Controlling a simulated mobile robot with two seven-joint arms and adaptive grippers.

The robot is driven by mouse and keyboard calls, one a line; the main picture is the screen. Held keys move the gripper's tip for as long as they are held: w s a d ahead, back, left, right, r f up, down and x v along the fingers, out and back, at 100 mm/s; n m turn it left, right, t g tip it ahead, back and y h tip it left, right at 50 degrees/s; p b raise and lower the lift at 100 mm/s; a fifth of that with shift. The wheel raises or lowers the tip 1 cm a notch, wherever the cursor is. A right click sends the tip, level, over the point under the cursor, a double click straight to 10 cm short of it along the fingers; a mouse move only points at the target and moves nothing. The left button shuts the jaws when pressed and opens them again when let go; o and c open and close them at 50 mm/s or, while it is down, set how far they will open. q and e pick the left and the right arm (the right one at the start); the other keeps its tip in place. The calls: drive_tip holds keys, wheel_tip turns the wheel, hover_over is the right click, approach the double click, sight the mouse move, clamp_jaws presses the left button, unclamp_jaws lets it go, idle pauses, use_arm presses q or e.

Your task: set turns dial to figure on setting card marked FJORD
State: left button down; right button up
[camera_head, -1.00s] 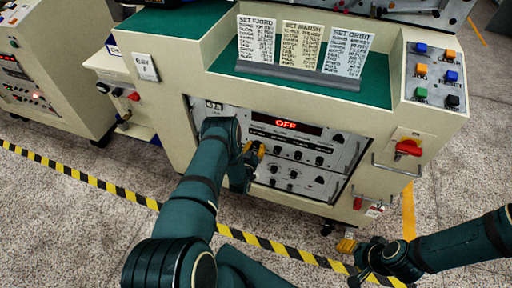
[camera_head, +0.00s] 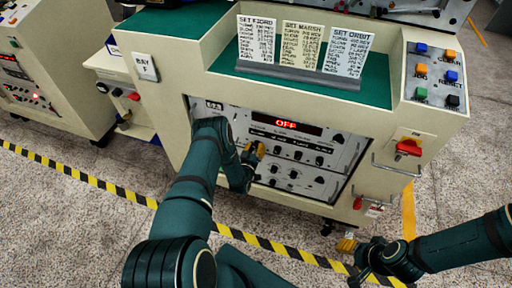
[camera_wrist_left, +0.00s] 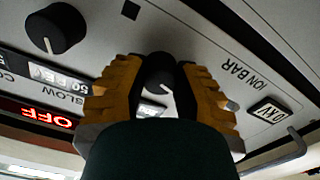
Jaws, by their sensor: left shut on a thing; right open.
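The setting card headed SET FJORD (camera_head: 256,40) stands at the left of three cards on top of the machine; its rows are too small to read surely. My left gripper (camera_head: 254,152) is at the left part of the front control panel (camera_head: 330,165). In the left wrist view its yellow fingers (camera_wrist_left: 160,88) are shut on a small black knob (camera_wrist_left: 158,72), one on each side. The label of this knob is hidden, so I cannot tell whether it is the turns dial. My right gripper (camera_head: 355,250) is open and empty, low at the right, away from the panel.
A red OFF display (camera_head: 286,124) is lit above several knobs. A larger black knob (camera_wrist_left: 57,28) is near the held one. The SET MARSH (camera_head: 301,45) and SET ORBIT (camera_head: 346,52) cards stand beside FJORD. A red switch (camera_head: 408,148) is at the right.

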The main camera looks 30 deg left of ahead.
use_arm(q)
drive_tip(key=c, duration=0.6)
unclamp_jaws()
drive_tip(key=shift+r, duration=0.1)
drive_tip(key=shift+s, duration=0.1)
drive_tip(key=v, duration=1.1)
drive_tip(key=shift+s, duration=0.4)
drive_tip(key=shift+d, duration=0.1)
